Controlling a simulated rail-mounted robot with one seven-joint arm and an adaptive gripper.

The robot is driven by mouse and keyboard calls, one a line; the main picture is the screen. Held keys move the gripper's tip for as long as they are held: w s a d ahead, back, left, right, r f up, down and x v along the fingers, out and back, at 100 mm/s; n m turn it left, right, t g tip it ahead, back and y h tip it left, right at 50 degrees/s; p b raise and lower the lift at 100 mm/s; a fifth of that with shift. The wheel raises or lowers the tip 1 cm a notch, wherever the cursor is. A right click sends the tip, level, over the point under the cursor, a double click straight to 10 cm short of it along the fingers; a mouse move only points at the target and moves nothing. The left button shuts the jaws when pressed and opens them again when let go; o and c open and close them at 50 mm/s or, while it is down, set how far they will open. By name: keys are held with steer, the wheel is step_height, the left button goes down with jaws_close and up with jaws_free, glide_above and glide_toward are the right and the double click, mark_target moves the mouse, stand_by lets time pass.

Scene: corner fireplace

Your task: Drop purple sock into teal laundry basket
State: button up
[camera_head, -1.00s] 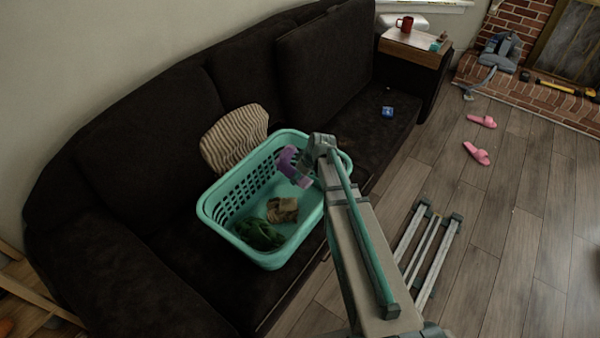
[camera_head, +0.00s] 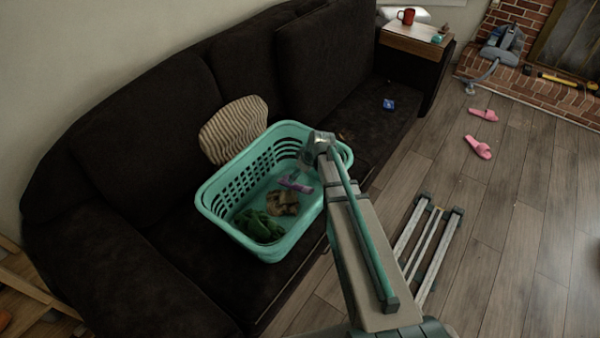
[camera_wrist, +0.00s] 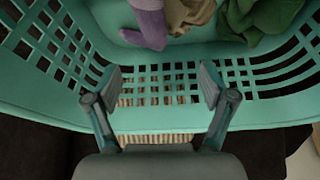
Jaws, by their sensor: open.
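The teal laundry basket (camera_head: 215,209) stands on the dark sofa. The purple sock (camera_head: 295,184) lies inside it, beside a tan cloth (camera_head: 283,203) and a green cloth (camera_head: 259,227). In the wrist view the purple sock (camera_wrist: 148,24) shows at the top, next to the tan cloth (camera_wrist: 187,12) and the green cloth (camera_wrist: 258,18). My gripper (camera_wrist: 160,84) is open and empty, its two fingers spread over the basket wall (camera_wrist: 60,95), apart from the sock. In the head view the arm end hides part of the basket's right side.
A striped cushion (camera_head: 233,130) leans on the sofa back behind the basket. A small blue object (camera_head: 389,105) lies on the right seat. A side table (camera_head: 413,42) with a red mug (camera_head: 406,16) stands beyond. Pink slippers (camera_head: 479,147) lie on the floor.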

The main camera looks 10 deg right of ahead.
steer(key=v, duration=1.2)
steer(key=s+d+f+m+g+h+p, duration=0.1)
steer(key=s+d+f+m+h, duration=0.15)
steer(key=d, duration=0.45)
steer(key=s+d+f+m+h, duration=0.1)
steer(key=d+f+m+h, duration=0.1)
steer(key=d+m, duration=0.35)
steer(key=s+a+f+n+g+y, duration=0.15)
steer(key=s+a+f, duration=0.25)
steer(key=s+f, duration=0.55)
steer(key=s+a+f+m+g, duration=0.1)
steer(key=s+a+f+g, duration=0.3)
steer(key=s+f, duration=0.5)
steer(key=s+a+f+g, duration=0.1)
steer(key=s+a+f, duration=0.1)
steer(key=s, duration=0.5)
steer(key=s+a+f+g, duration=0.1)
steer(key=s+a+f, duration=0.2)
steer(key=s+f, duration=0.2)
steer(key=s+a+f+g, duration=0.2)
steer(key=s+f, duration=0.1)
steer(key=s, duration=0.8)
steer(key=shift+s+a+f+b, duration=0.25)
steer(key=shift+a+f+b, duration=0.1)
steer(key=shift+b, duration=0.1)
